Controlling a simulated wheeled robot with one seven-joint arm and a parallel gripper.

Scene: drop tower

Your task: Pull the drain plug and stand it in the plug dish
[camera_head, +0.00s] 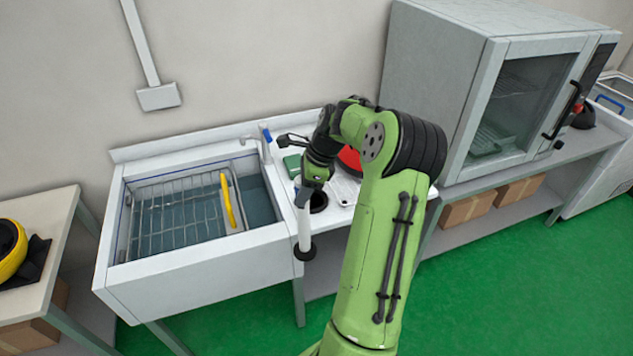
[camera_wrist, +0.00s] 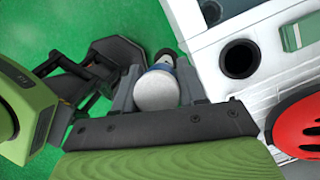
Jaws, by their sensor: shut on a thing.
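The drain plug (camera_head: 304,232) is a long white tube with a black foot, hanging upright in my gripper (camera_head: 309,186). It is out in front of the counter's front edge, right of the sink, clear of the water. In the wrist view the plug's pale round top (camera_wrist: 157,92) sits between the fingers of my gripper (camera_wrist: 157,85), which is shut on it. A round dark cup, seemingly the plug dish (camera_head: 319,201), stands on the counter just behind the plug; its dark opening (camera_wrist: 240,59) looks empty in the wrist view. My arm partly hides the counter.
The sink (camera_head: 200,279) holds water and a wire rack (camera_head: 165,216) with a yellow handle (camera_head: 227,202). A tap (camera_head: 266,142), a green block (camera_head: 292,165) and a red item (camera_head: 349,160) stand nearby. A glass-fronted cabinet (camera_head: 435,75) stands right.

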